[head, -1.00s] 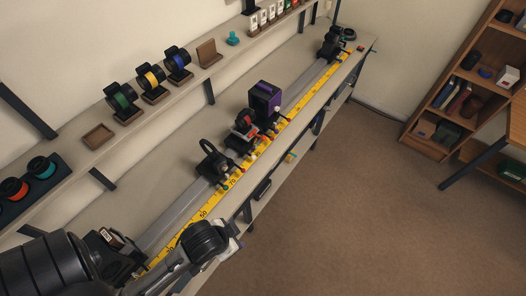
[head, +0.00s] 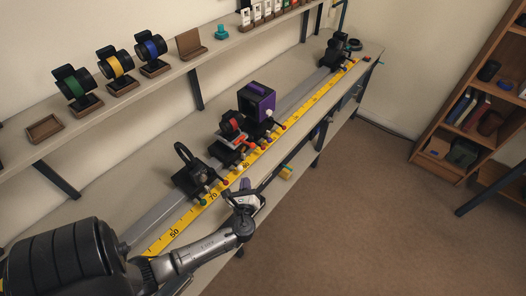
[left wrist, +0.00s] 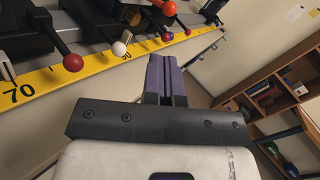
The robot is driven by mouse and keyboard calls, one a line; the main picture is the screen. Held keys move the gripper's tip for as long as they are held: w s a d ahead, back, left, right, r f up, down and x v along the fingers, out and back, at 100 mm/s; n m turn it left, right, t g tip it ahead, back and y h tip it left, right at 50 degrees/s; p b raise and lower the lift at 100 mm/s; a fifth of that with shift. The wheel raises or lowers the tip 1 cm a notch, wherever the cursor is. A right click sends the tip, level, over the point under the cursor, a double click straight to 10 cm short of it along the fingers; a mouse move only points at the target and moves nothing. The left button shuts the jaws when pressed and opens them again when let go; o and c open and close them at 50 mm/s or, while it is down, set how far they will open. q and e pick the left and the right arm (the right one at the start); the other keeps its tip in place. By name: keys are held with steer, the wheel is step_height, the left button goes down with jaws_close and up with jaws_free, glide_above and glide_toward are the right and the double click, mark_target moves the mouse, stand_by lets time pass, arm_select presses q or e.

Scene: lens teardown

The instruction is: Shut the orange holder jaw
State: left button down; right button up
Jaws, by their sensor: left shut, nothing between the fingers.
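The orange holder jaw (head: 231,140) is on a black holder on the rail, around a dark lens part with a red face (head: 232,126). I cannot tell at this size whether the jaw is open or shut. In the left wrist view, orange parts (left wrist: 161,7) show at the top edge, partly cut off. My left gripper (head: 244,184) is shut and empty, in front of the bench's front edge and nearer to me than the holder. Its purple fingers (left wrist: 165,75) point toward the yellow scale, apart from the holder. My right gripper is not in view.
A black ring holder (head: 190,170) stands nearer along the rail, a purple box (head: 256,101) just beyond. Ball-ended knobs, one red (left wrist: 72,62) and one white (left wrist: 119,48), stick out over the yellow scale (head: 175,235). A shelf with lens mounts runs behind.

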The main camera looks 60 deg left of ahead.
arm_select(q)
steer(key=w+a+m+t, duration=0.1)
steer(key=w+a+m, duration=0.3)
steer(key=w+a, duration=0.4)
steer(key=shift+w+a+r+m+h, duration=0.35)
steer(key=shift+w+a+m+h, duration=0.05)
steer(key=shift+a, duration=0.75)
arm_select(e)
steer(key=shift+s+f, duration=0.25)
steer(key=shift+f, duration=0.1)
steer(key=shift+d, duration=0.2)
arm_select(q)
steer(key=a, duration=0.1)
steer(key=s+a, duration=0.1)
steer(key=a, duration=0.1)
steer(key=shift+s+a+b, duration=0.1)
steer(key=shift+a+b, duration=0.05)
steer(key=shift+b, duration=0.2)
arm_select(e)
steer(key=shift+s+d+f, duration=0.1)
